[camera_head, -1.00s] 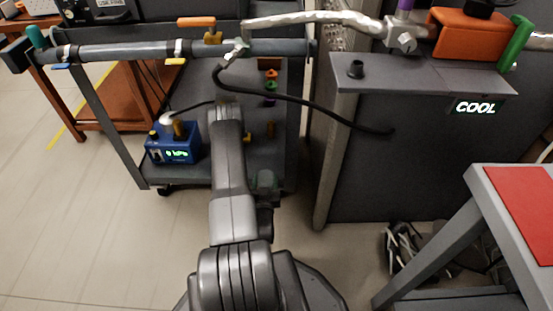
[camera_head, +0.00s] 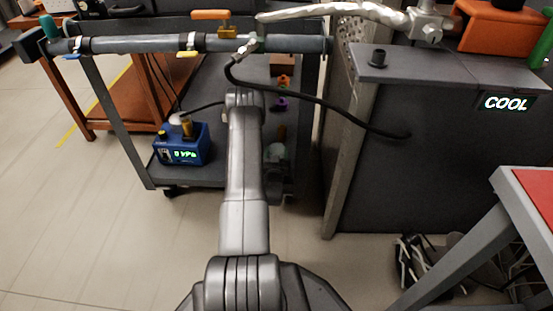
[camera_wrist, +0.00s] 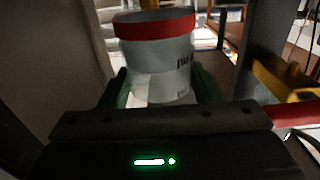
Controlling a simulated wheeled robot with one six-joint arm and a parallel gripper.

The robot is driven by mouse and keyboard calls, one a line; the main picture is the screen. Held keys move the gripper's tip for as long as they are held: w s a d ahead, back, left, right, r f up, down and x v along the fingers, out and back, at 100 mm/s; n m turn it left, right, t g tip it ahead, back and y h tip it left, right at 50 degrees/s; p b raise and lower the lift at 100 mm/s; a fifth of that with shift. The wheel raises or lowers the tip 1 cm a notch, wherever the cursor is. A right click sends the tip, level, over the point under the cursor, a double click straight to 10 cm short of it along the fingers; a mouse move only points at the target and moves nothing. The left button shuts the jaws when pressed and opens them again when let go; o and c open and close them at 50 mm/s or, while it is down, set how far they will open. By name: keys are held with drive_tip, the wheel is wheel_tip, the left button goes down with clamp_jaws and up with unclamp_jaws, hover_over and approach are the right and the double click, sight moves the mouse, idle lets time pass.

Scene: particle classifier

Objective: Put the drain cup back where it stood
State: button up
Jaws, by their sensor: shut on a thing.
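The drain cup (camera_wrist: 156,60) is a whitish, translucent cup with a red band at its rim and dark print on its side. It fills the middle of the wrist view and looks upright. The green fingers of my gripper (camera_wrist: 162,88) lie on both sides of it, shut on it. In the head view my arm reaches out over the lower part of the dark cart, and its forearm hides most of the gripper; a pale bit (camera_head: 275,152) shows beside the arm, likely the cup. What lies under the cup is hidden.
A blue box with a lit display (camera_head: 182,145) stands on the cart shelf (camera_head: 208,178), left of my arm. A grey pipe (camera_head: 130,43) crosses above, and a black hose (camera_head: 320,108) hangs to the right. The dark cabinet (camera_head: 440,150) stands close on the right.

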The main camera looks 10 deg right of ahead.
drive_tip(key=shift+w+d+f+b, duration=0.1)
drive_tip(key=shift+w+f+b, duration=0.15)
drive_tip(key=shift+f+b, duration=0.45)
drive_tip(key=shift+w+f+b, duration=0.2)
drive_tip(key=shift+f+b, duration=0.1)
drive_tip(key=shift+f, duration=0.7)
drive_tip(key=shift+f, duration=0.1)
drive_tip(key=o, duration=1.2)
drive_tip(key=shift+f, duration=0.1)
drive_tip(key=shift+s+r, duration=0.2)
drive_tip(key=shift+s, duration=0.1)
drive_tip(key=p+v, duration=0.3)
drive_tip(key=v, duration=0.8)
drive_tip(key=shift+s, duration=0.2)
